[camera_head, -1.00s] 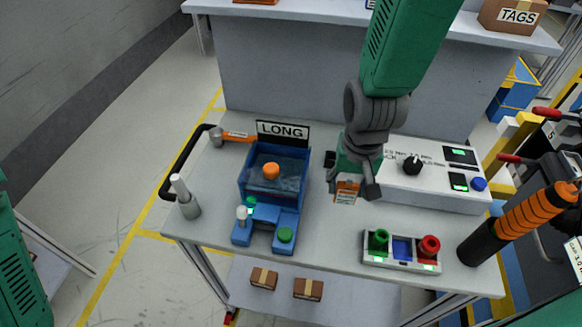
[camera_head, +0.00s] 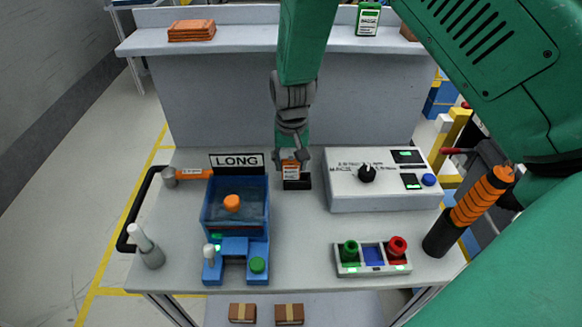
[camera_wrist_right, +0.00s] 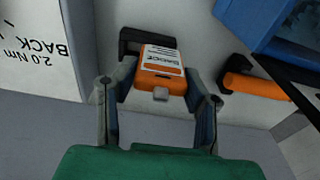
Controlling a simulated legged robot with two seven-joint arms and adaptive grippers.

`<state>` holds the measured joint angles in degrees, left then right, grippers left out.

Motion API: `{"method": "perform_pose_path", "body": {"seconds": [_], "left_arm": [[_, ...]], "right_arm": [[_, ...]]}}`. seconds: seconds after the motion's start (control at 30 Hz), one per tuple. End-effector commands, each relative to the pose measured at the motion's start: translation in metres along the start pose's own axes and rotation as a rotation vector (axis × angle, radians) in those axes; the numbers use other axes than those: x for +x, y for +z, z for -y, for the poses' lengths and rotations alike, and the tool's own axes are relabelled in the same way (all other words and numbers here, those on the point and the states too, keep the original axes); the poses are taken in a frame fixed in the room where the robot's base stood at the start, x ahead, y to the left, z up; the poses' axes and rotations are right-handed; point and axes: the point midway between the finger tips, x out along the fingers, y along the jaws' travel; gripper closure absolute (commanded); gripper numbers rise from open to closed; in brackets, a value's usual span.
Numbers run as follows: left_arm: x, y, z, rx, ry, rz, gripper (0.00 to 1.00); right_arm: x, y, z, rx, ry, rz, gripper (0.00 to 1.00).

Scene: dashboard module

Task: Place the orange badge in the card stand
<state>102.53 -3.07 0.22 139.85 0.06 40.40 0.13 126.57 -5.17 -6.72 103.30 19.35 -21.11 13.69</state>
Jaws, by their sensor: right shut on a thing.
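The orange badge (camera_head: 291,170) has a white label and is upright at the black card stand (camera_head: 298,184), on the table between the blue LONG fixture and the white control box. My right gripper (camera_head: 291,160) is shut on the badge from above. In the right wrist view the badge (camera_wrist_right: 162,70) sits between the two fingers, and the dark stand (camera_wrist_right: 132,42) shows just beyond and beside it. The badge's lower edge overlaps the stand; I cannot tell whether it is seated in the slot. My left gripper is out of view.
The blue LONG fixture (camera_head: 236,245) and an orange-handled hammer (camera_head: 190,174) are to the left. The white control box (camera_head: 385,188) is to the right. A tray with green and red knobs (camera_head: 373,259) is in front. The table's front middle is clear.

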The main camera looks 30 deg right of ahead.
Motion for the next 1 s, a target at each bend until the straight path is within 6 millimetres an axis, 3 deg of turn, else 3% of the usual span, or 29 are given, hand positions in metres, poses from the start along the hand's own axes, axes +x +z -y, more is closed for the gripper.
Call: {"method": "perform_pose_path", "body": {"seconds": [0.13, 0.4, 0.77, 0.8, 0.83, 1.0], "left_arm": [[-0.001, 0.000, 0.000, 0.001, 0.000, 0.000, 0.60], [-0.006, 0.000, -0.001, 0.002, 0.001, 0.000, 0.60], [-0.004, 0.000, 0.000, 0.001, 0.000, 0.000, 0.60], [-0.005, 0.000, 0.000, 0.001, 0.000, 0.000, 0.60], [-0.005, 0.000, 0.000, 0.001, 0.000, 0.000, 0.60], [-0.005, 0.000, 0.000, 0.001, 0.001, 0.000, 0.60]], "right_arm": [[0.005, -0.011, -0.007, 0.006, -0.005, 0.007, 0.99], [0.036, -0.009, -0.006, 0.004, -0.002, 0.005, 0.99], [0.040, -0.006, -0.004, 0.004, 0.001, 0.002, 1.00], [0.040, -0.007, -0.004, 0.004, 0.000, 0.002, 0.47], [0.039, -0.007, -0.004, 0.004, 0.000, 0.002, 0.40], [0.040, -0.008, -0.006, 0.004, -0.004, 0.004, 0.40]]}}
